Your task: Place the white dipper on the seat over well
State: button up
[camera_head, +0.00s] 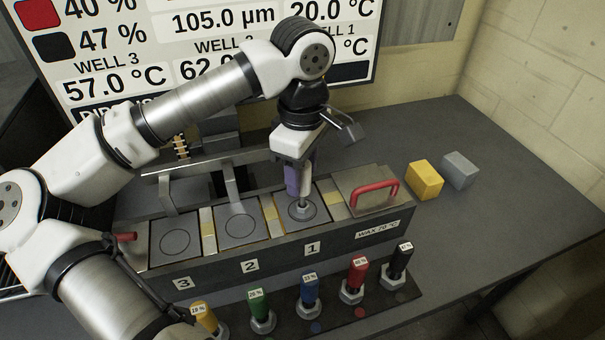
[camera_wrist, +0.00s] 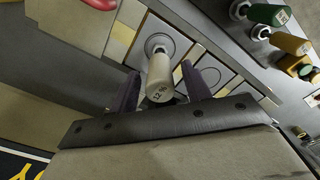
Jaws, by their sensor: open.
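The white dipper (camera_head: 306,185) stands upright on the round seat over the well marked 1 (camera_head: 310,248). Its metal foot (camera_head: 302,207) sits inside the seat's ring. In the wrist view the dipper (camera_wrist: 161,80) shows its pale top with a printed percent label, and the ring shows around its foot. My gripper (camera_wrist: 158,92) is open, with one purple finger on each side of the dipper's handle and visible gaps between. In the head view, my gripper (camera_head: 297,176) is seen from the side and partly hides the handle.
Wells 2 (camera_head: 240,223) and 3 (camera_head: 175,240) have empty seats. A lid with a red handle (camera_head: 376,196) is right of well 1. Several coloured dippers, including blue (camera_head: 309,290) and red (camera_head: 355,275), stand in front. Yellow (camera_head: 425,180) and grey (camera_head: 459,170) blocks lie right.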

notch_tip(320, 180, up, 11)
jog(key=shift+f, duration=0.2)
